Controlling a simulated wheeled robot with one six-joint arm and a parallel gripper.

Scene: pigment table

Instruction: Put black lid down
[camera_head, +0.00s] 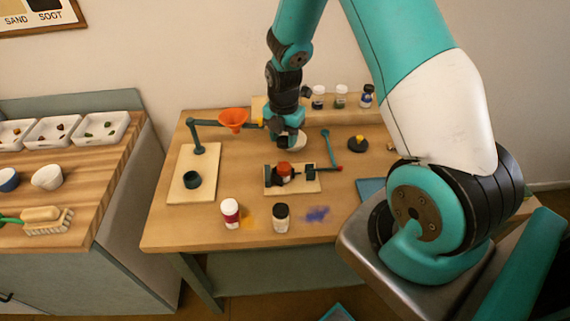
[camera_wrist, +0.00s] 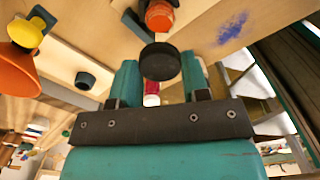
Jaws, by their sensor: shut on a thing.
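The black lid (camera_wrist: 160,62) is a round dark disc between the fingertips of my gripper (camera_wrist: 161,74) in the wrist view. My gripper is shut on it and holds it off the table. In the head view my gripper (camera_head: 289,139) hangs above the middle of the table, behind the clamp board; the lid is not clear there. An orange-red jar (camera_head: 285,169) sits in the dark clamp on this small wooden board (camera_head: 307,187). The jar also shows at the top of the wrist view (camera_wrist: 159,15), apart from the lid.
An orange funnel (camera_head: 232,118) on a stand and a dark cup (camera_head: 192,180) are at left. A red jar (camera_head: 230,213) and a dark-capped jar (camera_head: 281,217) stand in front, near blue powder (camera_head: 316,214).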

